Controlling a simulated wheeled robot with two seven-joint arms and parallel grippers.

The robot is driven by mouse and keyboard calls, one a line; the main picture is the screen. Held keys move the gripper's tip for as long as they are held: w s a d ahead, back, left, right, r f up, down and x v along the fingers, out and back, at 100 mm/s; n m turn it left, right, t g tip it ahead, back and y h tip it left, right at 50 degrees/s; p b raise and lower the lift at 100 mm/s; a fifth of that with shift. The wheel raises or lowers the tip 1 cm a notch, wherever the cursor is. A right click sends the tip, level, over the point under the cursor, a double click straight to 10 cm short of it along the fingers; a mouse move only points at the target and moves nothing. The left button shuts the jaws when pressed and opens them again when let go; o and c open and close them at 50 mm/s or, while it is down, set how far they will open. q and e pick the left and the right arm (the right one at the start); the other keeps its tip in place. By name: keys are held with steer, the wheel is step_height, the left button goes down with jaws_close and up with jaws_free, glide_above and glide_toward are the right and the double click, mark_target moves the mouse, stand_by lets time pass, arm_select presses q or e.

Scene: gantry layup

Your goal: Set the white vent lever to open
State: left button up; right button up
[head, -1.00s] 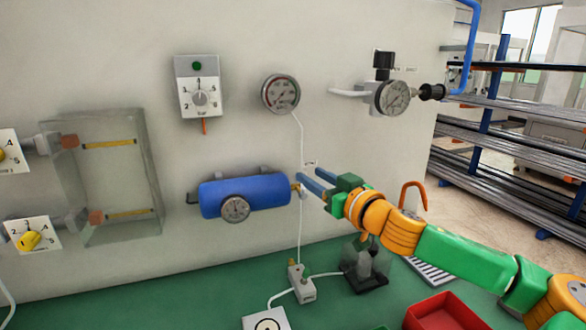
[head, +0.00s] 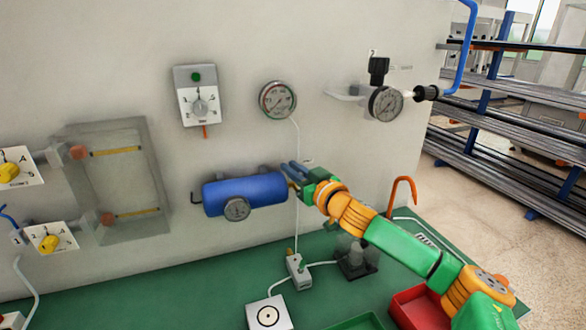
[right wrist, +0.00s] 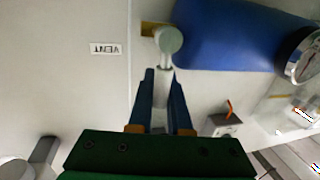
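The white vent lever (right wrist: 161,88) shows in the right wrist view as a pale bar with a round pale knob (right wrist: 168,40) at its pivot, beside the blue tank. A VENT label (right wrist: 105,49), upside down in that view, is on the wall to the left. My right gripper (right wrist: 160,78) has its two blue fingers close on either side of the lever, with little or no gap. In the head view my right gripper (head: 290,168) is at the right end of the blue tank (head: 245,192) and hides the lever. My left gripper is not in view.
Gauges (head: 277,100) and a regulator (head: 386,104) are on the wall above. A clear box (head: 115,180) and yellow-knobbed plates are at left. A white socket block (head: 298,271), a square white plate (head: 268,313) and a red tray (head: 412,308) are on the green bench.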

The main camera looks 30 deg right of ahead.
jaws_close()
